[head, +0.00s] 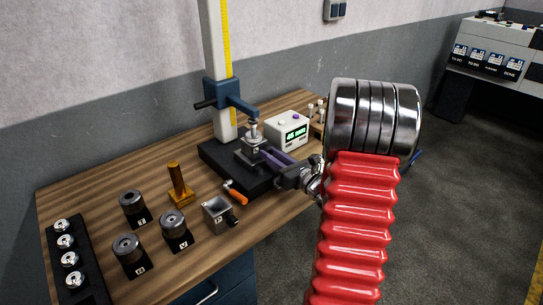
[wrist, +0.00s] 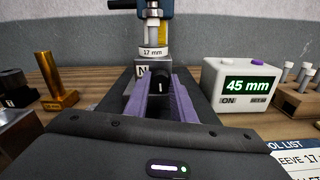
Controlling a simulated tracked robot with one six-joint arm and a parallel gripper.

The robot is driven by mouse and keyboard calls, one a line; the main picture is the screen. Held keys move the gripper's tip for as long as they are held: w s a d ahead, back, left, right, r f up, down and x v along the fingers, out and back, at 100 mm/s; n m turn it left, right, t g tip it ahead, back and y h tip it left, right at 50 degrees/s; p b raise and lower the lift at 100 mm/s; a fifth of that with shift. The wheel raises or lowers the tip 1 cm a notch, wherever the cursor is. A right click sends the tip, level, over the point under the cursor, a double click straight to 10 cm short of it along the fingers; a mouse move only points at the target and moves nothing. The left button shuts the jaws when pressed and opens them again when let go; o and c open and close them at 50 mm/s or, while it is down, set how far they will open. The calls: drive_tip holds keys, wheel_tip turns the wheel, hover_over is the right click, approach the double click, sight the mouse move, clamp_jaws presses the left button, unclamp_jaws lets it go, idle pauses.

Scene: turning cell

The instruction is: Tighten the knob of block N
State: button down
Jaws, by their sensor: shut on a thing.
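Block N (wrist: 141,71) is a grey metal block with an N label, standing on the black base of a height stand. A black knob (wrist: 160,80) with a short upright white mark is on its near face. My gripper (wrist: 160,94) has its purple fingers on either side of the knob, shut on it. In the head view block N (head: 250,146) stands under the stand's blue arm, and my gripper (head: 270,157) reaches it from the right. The knob is not clear there. A sleeve marked 17 mm (wrist: 153,51) sits on top of the block.
The height stand (head: 218,70) has a yellow scale. A white readout box (wrist: 240,85) shows 45 mm. A rack of pins (wrist: 298,100) is at right.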

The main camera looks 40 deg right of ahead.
drive_tip(key=shift+m, duration=0.4)
drive_tip(key=c, duration=1.8)
unclamp_jaws()
drive_tip(key=shift+o, duration=0.2)
drive_tip(key=shift+s, duration=0.15)
drive_tip(key=s, duration=1.3)
drive_tip(key=shift+s+d, duration=0.2)
drive_tip(key=shift+s, duration=0.1)
